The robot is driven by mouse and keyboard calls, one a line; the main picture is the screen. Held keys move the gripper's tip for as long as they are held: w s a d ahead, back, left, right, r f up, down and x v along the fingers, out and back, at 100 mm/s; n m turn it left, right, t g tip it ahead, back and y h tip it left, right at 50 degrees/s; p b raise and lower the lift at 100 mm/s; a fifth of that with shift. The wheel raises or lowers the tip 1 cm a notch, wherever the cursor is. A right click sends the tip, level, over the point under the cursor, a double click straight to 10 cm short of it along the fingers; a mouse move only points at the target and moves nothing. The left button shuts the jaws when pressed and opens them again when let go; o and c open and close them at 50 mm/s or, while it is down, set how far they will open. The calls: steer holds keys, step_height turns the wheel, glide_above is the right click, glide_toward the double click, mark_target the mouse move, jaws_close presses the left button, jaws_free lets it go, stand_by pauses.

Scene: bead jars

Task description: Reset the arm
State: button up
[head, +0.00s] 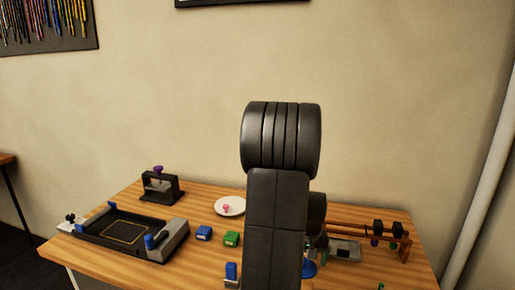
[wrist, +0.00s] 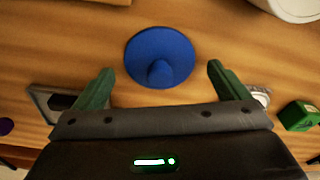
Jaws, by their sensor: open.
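My gripper (wrist: 156,82) shows in the wrist view with its two green fingers wide apart. It is open and nothing is between the fingers. A blue round piece with a knob (wrist: 160,58) lies on the wooden table beyond the fingertips, roughly centred between them. In the head view only an edge of this blue piece (head: 309,268) shows beside my arm. My arm stands upright in the middle of the head view and hides part of the table. The gripper itself is hidden there.
The table (head: 205,270) holds a black tray (head: 120,232) at left, a dark stand with a purple knob (head: 160,187), and a white plate (head: 230,206) with a pink piece. Blue (head: 203,233) and green (head: 231,239) blocks sit mid-table. A wooden rack (head: 365,233) stands at right.

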steer(key=shift+r, duration=1.65)
steer(key=shift+f, duration=0.1)
